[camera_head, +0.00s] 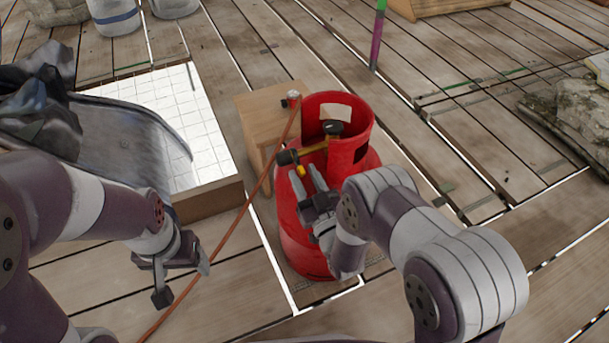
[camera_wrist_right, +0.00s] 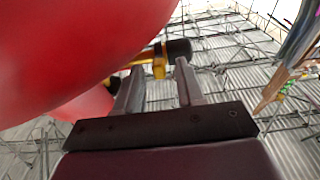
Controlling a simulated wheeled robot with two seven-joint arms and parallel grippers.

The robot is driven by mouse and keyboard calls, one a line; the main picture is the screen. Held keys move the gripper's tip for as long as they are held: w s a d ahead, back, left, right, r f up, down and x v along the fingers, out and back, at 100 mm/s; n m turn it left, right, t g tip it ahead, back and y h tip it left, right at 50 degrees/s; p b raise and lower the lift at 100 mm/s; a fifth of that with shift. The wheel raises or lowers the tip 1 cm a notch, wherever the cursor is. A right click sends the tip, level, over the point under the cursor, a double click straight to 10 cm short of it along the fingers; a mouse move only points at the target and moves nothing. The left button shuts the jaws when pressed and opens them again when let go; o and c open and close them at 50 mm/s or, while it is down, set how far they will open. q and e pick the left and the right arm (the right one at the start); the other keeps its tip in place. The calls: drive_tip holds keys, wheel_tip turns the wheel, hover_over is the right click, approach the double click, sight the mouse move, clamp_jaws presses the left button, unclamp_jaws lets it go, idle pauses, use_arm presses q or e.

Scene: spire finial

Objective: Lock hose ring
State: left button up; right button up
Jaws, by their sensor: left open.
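A red gas cylinder (camera_head: 350,160) stands upright, and its wall fills the upper left of the right wrist view (camera_wrist_right: 80,50). From its valve a brass fitting (camera_head: 313,148) points left and ends in a black cylindrical piece (camera_head: 287,157). A small yellow piece (camera_head: 300,171) hangs below it; I cannot tell which part is the hose ring. My right gripper (camera_head: 305,175) is open just below the fitting. In the right wrist view the yellow piece (camera_wrist_right: 160,62) and black end (camera_wrist_right: 179,49) lie just beyond the finger gap. My left gripper (camera_head: 182,280) is open and empty, lower left.
An orange hose (camera_head: 235,225) runs diagonally from a small wooden stand (camera_head: 262,115) past the cylinder's left side. A white tiled panel (camera_head: 205,130) and a grey metal sheet (camera_head: 130,140) lie at left. The plank floor (camera_head: 450,140) right of the cylinder is mostly clear.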

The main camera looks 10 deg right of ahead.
drive_tip(key=b+v, duration=0.3)
drive_tip(key=v, duration=0.9)
drive_tip(key=shift+s+d, duration=0.1)
